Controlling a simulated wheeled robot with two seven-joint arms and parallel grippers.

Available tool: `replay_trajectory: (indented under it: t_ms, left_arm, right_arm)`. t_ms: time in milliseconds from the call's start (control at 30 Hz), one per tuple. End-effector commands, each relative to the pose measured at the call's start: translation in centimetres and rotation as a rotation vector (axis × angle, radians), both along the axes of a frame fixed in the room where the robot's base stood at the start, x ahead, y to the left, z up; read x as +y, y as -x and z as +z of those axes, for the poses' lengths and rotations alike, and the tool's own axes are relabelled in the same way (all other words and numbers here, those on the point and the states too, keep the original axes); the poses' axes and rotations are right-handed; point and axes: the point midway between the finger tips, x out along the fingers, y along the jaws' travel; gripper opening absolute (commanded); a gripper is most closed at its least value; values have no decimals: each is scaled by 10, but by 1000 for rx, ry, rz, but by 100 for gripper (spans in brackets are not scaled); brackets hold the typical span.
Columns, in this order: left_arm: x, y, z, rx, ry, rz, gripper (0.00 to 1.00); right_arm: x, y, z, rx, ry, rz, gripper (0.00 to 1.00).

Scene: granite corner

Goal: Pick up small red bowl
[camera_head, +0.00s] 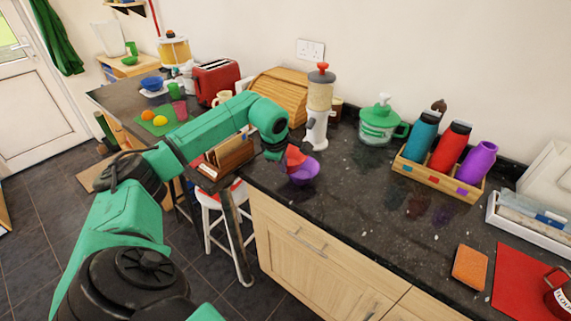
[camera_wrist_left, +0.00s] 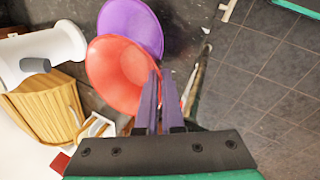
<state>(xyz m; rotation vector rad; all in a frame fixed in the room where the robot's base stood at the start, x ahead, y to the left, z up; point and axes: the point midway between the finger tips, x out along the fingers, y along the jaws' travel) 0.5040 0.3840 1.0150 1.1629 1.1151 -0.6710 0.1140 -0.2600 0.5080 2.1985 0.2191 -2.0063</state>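The small red bowl (camera_head: 294,157) is tilted and sits just above and against a purple bowl (camera_head: 305,173) near the counter's front edge. My left gripper (camera_head: 274,152) reaches it from the left. In the left wrist view, the red bowl (camera_wrist_left: 118,72) overlaps the purple bowl (camera_wrist_left: 132,24). The two fingers of my left gripper (camera_wrist_left: 159,78) are close together at the red bowl's rim and look shut on it. Whether the red bowl still touches the purple one is hard to tell. My right gripper is not in view.
A blender-like appliance (camera_head: 318,112) stands close behind the bowls, with a wooden bread box (camera_head: 281,95) behind it. A wooden bottle crate (camera_head: 437,178) and an orange sponge (camera_head: 470,268) are to the right. The counter (camera_head: 365,190) right of the bowls is clear.

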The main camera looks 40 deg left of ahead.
Motion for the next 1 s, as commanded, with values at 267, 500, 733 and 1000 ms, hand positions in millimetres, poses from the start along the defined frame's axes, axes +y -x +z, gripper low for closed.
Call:
replay_trajectory:
  t_ms: [267,500,733,1000]
  left_arm:
    - [0,-2,52,-12,2,1,0]
    - [-1,-1,148,-11,4,-2,0]
    - [0,-1,195,-4,2,-1,0]
    - [0,0,199,0,0,0,0]
  right_arm:
    - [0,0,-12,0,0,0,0]
    - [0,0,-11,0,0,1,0]
    - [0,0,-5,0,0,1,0]
    - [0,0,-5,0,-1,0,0]
